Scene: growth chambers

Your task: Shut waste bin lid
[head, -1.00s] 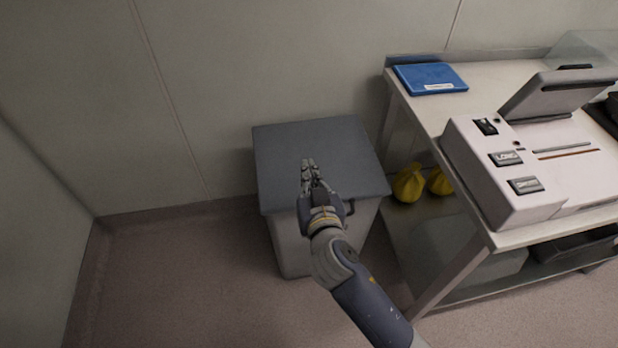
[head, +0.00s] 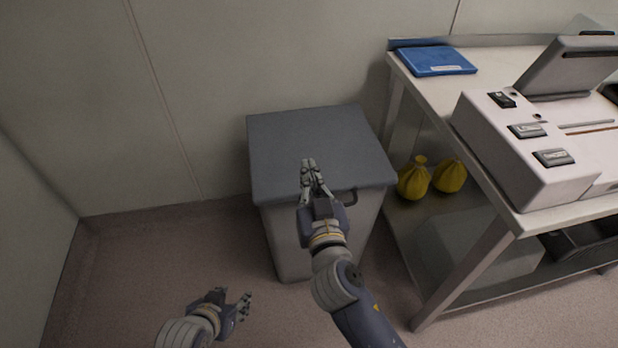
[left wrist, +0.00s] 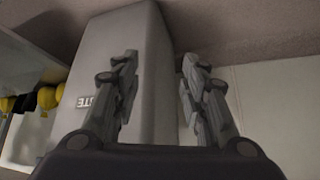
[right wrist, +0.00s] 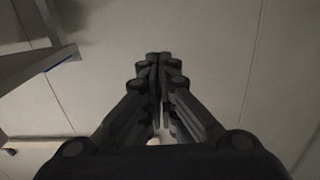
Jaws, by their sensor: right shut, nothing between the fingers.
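The waste bin (head: 288,245) is a light grey box standing against the wall. Its dark grey lid (head: 300,140) lies flat across the top and looks closed. My left gripper (head: 236,298) is open and empty, low in front of the bin. In the left wrist view the bin body (left wrist: 125,50) shows beyond its spread fingers.
A metal table (head: 432,100) stands right of the bin, carrying a blue folder-like item (head: 435,60) and a white machine (head: 530,140). Yellow bags (head: 413,182) sit on its lower shelf. The floor left of the bin is clear.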

